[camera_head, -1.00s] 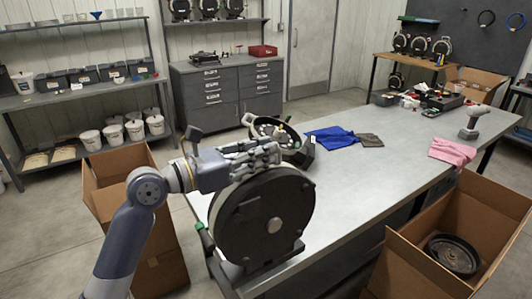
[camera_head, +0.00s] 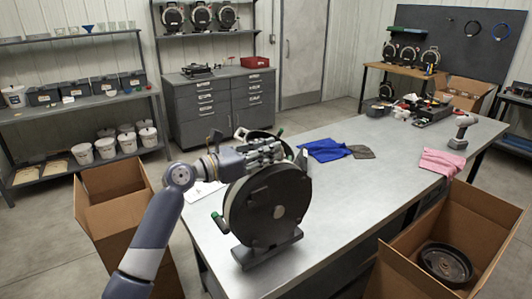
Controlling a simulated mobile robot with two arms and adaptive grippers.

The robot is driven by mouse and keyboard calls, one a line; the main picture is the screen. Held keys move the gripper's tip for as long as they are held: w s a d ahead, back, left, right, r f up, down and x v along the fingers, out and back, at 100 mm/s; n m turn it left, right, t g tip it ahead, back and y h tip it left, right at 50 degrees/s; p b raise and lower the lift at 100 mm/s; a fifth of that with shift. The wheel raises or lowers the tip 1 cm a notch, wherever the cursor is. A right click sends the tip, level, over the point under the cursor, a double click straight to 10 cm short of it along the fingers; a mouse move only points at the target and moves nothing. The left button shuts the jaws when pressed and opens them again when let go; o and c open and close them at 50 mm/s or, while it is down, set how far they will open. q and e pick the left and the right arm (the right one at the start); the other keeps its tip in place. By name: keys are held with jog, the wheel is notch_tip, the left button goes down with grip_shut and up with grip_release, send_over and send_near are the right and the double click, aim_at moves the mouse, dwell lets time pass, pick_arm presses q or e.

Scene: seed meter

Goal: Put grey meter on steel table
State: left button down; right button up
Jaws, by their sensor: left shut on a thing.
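A grey meter (camera_head: 268,210), a dark round drum on a flat base with a green-tipped part at its left, stands upright over the near left part of the steel table (camera_head: 345,205). My left gripper (camera_head: 264,155) is shut on the meter at its top edge. The fingers cover part of the rim. I cannot tell whether the base touches the tabletop. My right gripper is not in view.
Another meter (camera_head: 284,147) is partly hidden behind my gripper. Blue cloth (camera_head: 325,150), pink cloth (camera_head: 441,162) and a drill (camera_head: 462,130) lie on the table. Open cardboard boxes stand left (camera_head: 112,195) and right (camera_head: 470,225). The table's middle is clear.

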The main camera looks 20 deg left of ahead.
aim_at(264, 166)
pick_arm(q)
jog(key=shift+f+p, duration=0.4)
jog(key=shift+f, duration=0.8)
jog(key=c, duration=1.9)
grip_release()
jog(key=shift+s+f, duration=0.1)
jog(key=shift+f, duration=0.45)
jog(key=o, duration=0.3)
jog(key=shift+d, duration=0.1)
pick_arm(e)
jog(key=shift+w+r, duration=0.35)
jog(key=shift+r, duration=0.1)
pick_arm(q)
jog(key=shift+s+r, duration=0.15)
jog(key=shift+s, duration=0.05)
jog(key=shift+s+a, duration=0.3)
jog(key=shift+a, duration=0.15)
jog(key=b+v, duration=0.3)
jog(key=v, duration=0.7)
jog(key=shift+s, duration=0.2)
jog(key=shift+s+a, duration=0.2)
jog(key=shift+s, duration=0.05)
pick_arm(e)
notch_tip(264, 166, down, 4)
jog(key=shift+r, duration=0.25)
